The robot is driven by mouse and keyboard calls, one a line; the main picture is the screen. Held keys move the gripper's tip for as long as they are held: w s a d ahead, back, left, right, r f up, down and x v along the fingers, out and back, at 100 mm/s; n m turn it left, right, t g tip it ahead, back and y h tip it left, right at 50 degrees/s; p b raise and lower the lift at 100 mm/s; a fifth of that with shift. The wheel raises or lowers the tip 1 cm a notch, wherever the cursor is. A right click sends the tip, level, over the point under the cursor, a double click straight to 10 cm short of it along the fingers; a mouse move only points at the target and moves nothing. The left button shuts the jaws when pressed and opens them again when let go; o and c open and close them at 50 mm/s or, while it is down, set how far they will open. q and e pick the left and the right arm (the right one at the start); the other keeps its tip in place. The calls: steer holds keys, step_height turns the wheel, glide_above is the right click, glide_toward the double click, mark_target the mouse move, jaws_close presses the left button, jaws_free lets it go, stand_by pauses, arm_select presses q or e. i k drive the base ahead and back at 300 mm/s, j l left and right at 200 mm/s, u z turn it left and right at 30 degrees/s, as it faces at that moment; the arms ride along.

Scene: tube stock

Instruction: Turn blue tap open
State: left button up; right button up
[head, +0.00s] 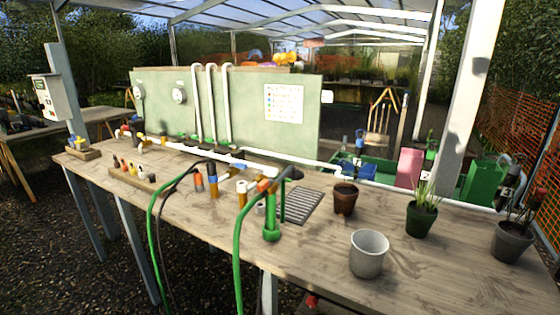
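A white pipe (262,165) with fittings runs along the middle of the wooden bench. A small blue piece (235,155) sits on this pipe and looks like a tap handle. It is too small to tell whether it is open or shut. A separate upright dark piece with a blue band (212,180) stands in front of the pipe. An orange fitting (266,185) is nearer, above a green upright part (271,222). Neither of my grippers shows in the head view.
Green hoses (238,245) hang over the bench's front edge. A grey cup (369,253), a brown pot (345,198) and potted plants (421,218) stand to the right. A green panel (240,105) stands behind the pipe.

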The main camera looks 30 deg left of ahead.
mark_target(240, 166)
steer(key=i+j+z, duration=0.1)
steer(key=j+z, duration=0.2)
steer(key=j, duration=0.5)
steer(key=j+z, duration=0.25)
steer(key=j, duration=0.5)
steer(key=j+z, duration=0.3)
steer(key=j, duration=0.5)
steer(key=k+j+z, duration=0.25)
steer(key=j, duration=0.55)
steer(key=i, duration=0.1)
